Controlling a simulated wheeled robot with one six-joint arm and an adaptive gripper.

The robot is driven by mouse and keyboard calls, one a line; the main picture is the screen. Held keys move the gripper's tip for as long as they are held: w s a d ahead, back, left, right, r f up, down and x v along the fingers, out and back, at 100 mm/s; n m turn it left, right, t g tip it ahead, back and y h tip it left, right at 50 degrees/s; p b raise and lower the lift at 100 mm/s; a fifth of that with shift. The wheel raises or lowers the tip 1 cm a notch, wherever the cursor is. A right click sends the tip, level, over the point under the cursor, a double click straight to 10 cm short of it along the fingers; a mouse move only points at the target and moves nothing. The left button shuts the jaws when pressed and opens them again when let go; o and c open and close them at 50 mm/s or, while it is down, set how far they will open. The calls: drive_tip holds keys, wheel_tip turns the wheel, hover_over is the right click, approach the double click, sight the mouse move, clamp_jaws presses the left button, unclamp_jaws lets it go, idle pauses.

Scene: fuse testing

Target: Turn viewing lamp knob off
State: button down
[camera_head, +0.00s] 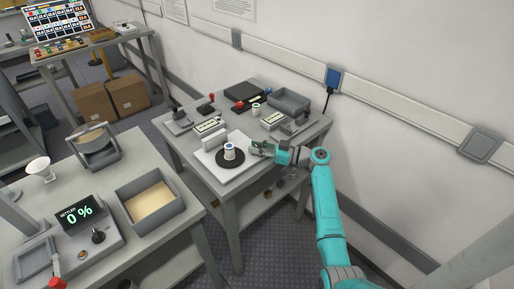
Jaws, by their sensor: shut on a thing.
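My gripper (262,148) is at the right side of a white base plate (230,172) on the middle table. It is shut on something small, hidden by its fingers. I cannot make out the viewing lamp knob; it may be behind the gripper. A low white block (213,139) stands at the back of the plate, left of my gripper.
Grey trays (290,101), a dark box (244,89) and small fuse boards (210,126) crowd the table's back. On the left table, a panel with a 0 % display (77,214) has a black knob (98,236). The wall is close behind the middle table.

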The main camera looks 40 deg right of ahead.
drive_tip(key=shift+n+g+y, duration=1.2)
drive_tip(key=shift+n+y, duration=0.1)
drive_tip(key=shift+y, duration=0.3)
drive_tip(key=shift+g, duration=0.3)
drive_tip(key=c, duration=0.9)
unclamp_jaws()
drive_tip(key=v, duration=1.2)
drive_tip(key=shift+f, duration=0.2)
